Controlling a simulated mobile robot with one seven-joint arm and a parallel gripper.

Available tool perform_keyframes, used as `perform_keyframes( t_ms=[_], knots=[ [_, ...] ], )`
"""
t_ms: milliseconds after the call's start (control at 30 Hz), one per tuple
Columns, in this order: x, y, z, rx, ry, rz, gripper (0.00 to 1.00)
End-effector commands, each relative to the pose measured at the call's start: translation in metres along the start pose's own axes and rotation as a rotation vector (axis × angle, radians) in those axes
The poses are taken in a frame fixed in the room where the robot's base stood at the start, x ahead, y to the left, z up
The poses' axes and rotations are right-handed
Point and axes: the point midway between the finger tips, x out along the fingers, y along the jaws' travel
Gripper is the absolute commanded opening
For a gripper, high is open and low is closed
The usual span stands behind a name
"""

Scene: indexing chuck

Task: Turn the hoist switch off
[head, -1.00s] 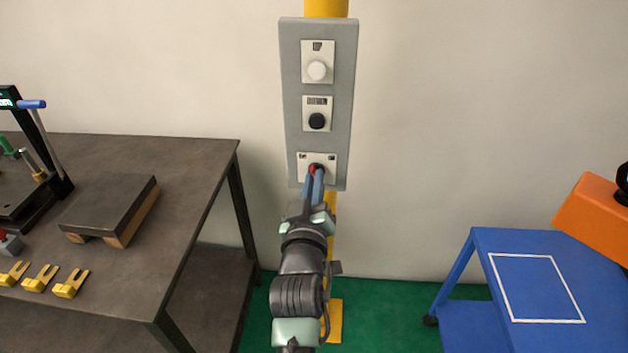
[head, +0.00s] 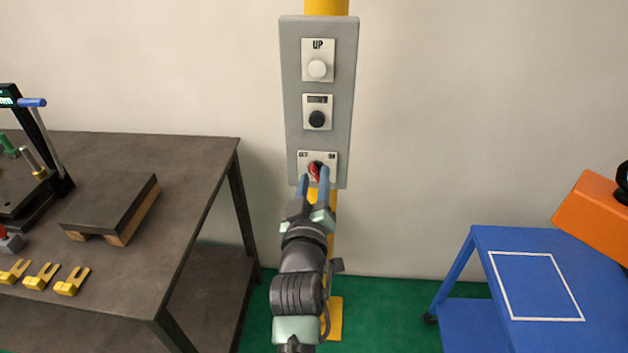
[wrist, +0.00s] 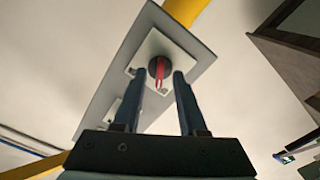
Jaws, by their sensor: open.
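The hoist switch (head: 314,171) is a red handle on a black round base, on the lowest plate of a grey control panel. The plate reads OFF at left and what looks like ON at right. The handle's upper end leans left, towards OFF. My gripper (head: 314,177) is open in front of the switch, one finger on each side. In the wrist view the red handle (wrist: 159,74) shows between the two separated fingertips (wrist: 157,71), with gaps on both sides. The fingers partly cover the plate in the head view.
The grey panel (head: 343,100) hangs on a yellow post and carries a white UP button (head: 317,69) and a black button (head: 317,119) above the switch. A dark workbench (head: 190,190) stands at left, a blue cart (head: 470,290) at right. Bare wall flanks the panel.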

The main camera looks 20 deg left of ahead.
Motion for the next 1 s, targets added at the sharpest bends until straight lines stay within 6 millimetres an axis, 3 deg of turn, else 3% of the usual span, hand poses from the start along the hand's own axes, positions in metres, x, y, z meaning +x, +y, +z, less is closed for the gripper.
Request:
perform_keyframes(
  t_ms=[267, 700, 1000],
  knots=[
    [-0.011, 0.0, 0.001, 0.0, 0.0, 0.001, 0.41],
    [-0.091, -0.001, 0.002, 0.003, -0.002, 0.0, 0.41],
    [-0.125, -0.001, 0.001, 0.001, 0.0, -0.001, 0.41]
  ],
)
